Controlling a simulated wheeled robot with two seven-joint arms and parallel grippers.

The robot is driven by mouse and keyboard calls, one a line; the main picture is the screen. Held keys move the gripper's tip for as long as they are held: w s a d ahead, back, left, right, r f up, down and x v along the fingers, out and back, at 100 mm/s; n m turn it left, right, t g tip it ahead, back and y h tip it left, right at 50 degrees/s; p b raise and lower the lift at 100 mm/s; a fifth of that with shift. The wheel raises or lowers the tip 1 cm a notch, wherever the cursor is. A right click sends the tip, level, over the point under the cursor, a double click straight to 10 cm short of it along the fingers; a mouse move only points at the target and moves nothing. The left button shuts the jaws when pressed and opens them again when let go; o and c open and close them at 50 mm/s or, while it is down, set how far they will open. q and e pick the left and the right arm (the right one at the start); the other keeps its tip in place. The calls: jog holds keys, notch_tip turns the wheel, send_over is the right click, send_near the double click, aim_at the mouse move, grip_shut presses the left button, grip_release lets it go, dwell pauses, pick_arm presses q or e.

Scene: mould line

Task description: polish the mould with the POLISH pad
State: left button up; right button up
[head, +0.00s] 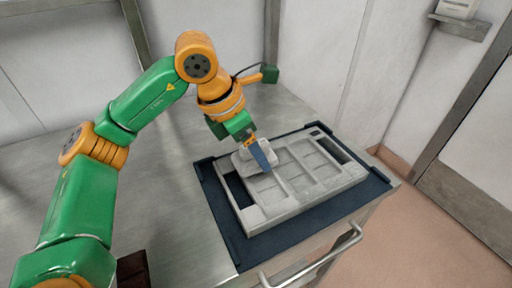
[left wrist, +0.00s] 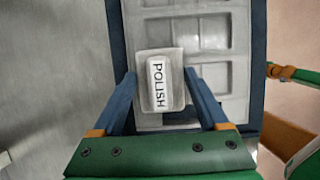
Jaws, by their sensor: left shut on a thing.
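The mould (head: 310,170) is a light grey block with several rectangular recesses, lying on a dark blue mat (head: 232,228) on the metal table. The POLISH pad (left wrist: 172,101) is a grey block with a white label reading POLISH; in the head view the pad (head: 243,162) is at the mould's left end, partly hidden by a blue finger. My left gripper (left wrist: 161,82) is shut on the pad, with one blue finger on each side. It also shows in the head view (head: 257,156). The pad is over or on the mould; I cannot tell whether they touch.
The metal table (head: 165,200) has clear room left of the mat. A handle rail (head: 315,262) runs along its front edge. A dark brown object (head: 133,270) stands at the lower left. A wall closes off the back.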

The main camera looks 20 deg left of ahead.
pick_arm(q)
notch_tip(320, 180, up, 8)
jog(key=p, duration=0.7)
jog(key=shift+r, duration=0.1)
jog(key=shift+f, duration=0.2)
